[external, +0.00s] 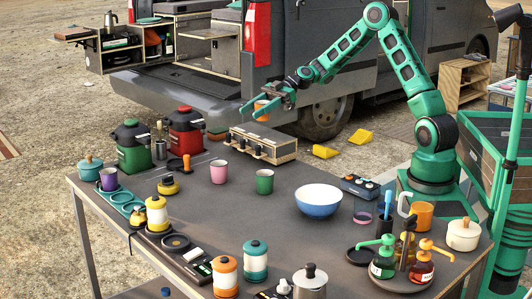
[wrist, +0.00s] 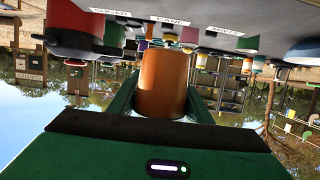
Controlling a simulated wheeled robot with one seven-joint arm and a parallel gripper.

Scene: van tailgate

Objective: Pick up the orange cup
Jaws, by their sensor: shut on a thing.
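The orange cup (wrist: 163,82) is between the two green fingers of my gripper (wrist: 160,108) in the wrist view, and the fingers are shut on it. In the external view the orange cup (external: 261,110) is held in the air by my gripper (external: 262,104), above the back edge of the table and above the wooden box with knobs. My fingers hide part of the cup's sides. The wrist view is upside down, with the table at the top.
The grey table (external: 235,214) holds a pink cup (external: 219,172), a green cup (external: 264,182), a blue and white bowl (external: 318,201) and an orange mug (external: 422,216). The wooden box (external: 261,144) and red (external: 186,130) and green (external: 133,147) jugs stand at the back. The van (external: 190,95) is behind.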

